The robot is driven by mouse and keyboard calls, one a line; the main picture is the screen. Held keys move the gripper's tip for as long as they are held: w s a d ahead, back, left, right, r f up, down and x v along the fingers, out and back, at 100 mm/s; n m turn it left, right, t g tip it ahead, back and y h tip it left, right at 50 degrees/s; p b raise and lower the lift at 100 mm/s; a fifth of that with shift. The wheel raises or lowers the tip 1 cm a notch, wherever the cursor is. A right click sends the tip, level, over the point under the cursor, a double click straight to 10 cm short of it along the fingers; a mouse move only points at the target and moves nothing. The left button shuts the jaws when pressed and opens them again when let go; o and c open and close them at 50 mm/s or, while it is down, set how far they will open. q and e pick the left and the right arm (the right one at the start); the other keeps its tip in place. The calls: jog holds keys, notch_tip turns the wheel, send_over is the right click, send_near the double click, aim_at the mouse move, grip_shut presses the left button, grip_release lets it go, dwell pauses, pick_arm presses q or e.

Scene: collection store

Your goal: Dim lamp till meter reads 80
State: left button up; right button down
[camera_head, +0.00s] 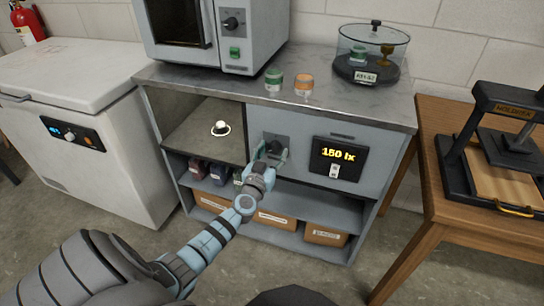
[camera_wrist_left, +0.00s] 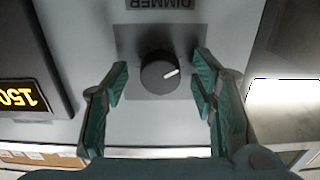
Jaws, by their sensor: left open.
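The dimmer knob (camera_wrist_left: 160,72) is black and round with a white pointer mark, on a dark square plate under an upside-down DIMMER label in the left wrist view. My left gripper (camera_head: 270,152) is open in front of it; in the wrist view its two green fingers stand on either side of the knob with gaps, not gripping it. The light meter (camera_head: 338,158) is a black display right of the knob with yellow digits that look like 150 lx. A small round white lamp-like object (camera_head: 220,128) sits in the lit open compartment to the left. My right gripper is out of view.
A grey bench top (camera_head: 330,103) above holds a microwave-like oven (camera_head: 235,52), a green jar (camera_head: 273,79), an orange jar (camera_head: 304,85) and a glass-covered stand (camera_head: 370,55). A white chest freezer (camera_head: 75,75) stands left, a wooden table (camera_head: 470,215) with a press right.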

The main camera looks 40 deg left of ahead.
pick_arm(q)
jog(key=c, duration=1.1)
jog(key=shift+c, duration=0.2)
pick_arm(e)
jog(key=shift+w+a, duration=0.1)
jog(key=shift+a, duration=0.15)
